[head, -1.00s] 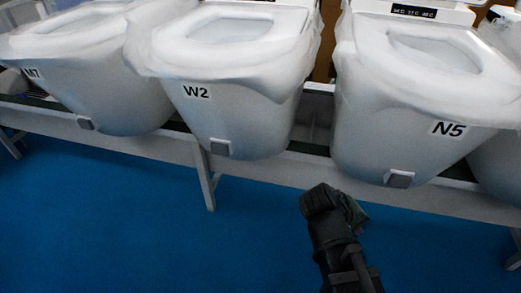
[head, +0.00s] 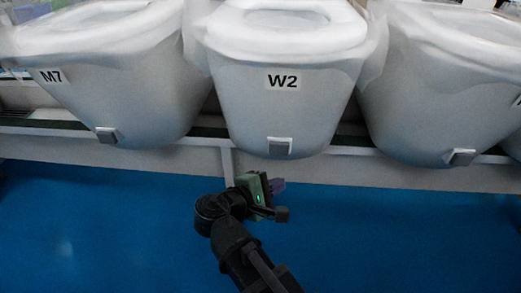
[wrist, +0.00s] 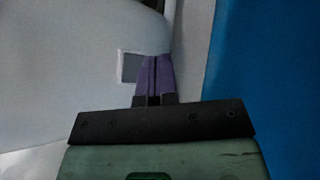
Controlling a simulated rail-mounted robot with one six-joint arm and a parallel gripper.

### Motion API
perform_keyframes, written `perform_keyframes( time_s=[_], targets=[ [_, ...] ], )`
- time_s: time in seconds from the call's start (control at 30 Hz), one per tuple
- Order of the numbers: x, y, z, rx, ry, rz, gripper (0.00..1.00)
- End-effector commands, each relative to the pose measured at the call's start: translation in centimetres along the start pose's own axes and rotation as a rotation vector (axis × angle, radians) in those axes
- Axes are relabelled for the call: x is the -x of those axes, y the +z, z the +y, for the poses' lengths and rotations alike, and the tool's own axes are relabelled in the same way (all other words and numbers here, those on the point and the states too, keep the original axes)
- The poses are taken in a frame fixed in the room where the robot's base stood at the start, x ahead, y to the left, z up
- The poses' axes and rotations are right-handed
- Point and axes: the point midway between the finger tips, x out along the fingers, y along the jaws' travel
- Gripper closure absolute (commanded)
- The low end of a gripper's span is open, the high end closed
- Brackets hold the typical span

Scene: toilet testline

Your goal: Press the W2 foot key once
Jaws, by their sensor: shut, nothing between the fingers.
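The W2 toilet (head: 318,107) stands in the middle of the head view, with its W2 label (head: 283,82) on the front. Its foot key (head: 279,146) is a small grey square low on the bowl. My gripper (head: 279,186) is shut and empty, a little below the key in the head view. In the wrist view the purple fingers (wrist: 156,60) are together. A grey key with a pale frame (wrist: 130,67) shows just left of the fingertips, its right side perhaps partly covered. I cannot tell whether the fingers touch the bowl.
The M7 toilet (head: 110,70) with its own key (head: 106,135) stands on the left. Another toilet (head: 440,90) with a key (head: 460,157) stands on the right. A pale bench rail (head: 380,178) runs under the bowls. The blue floor (head: 400,240) is clear.

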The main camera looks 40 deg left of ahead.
Motion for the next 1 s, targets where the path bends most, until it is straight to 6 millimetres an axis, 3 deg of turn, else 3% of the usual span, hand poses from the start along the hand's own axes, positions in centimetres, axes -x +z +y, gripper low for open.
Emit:
perform_keyframes(
  time_s=[0.37,1.0],
  targets=[
    [-0.5,-0.5,0.3,-0.003,-0.003,0.001,1.0],
    [-6.0,-4.4,4.3,-0.003,-0.004,0.002,1.0]
  ],
)
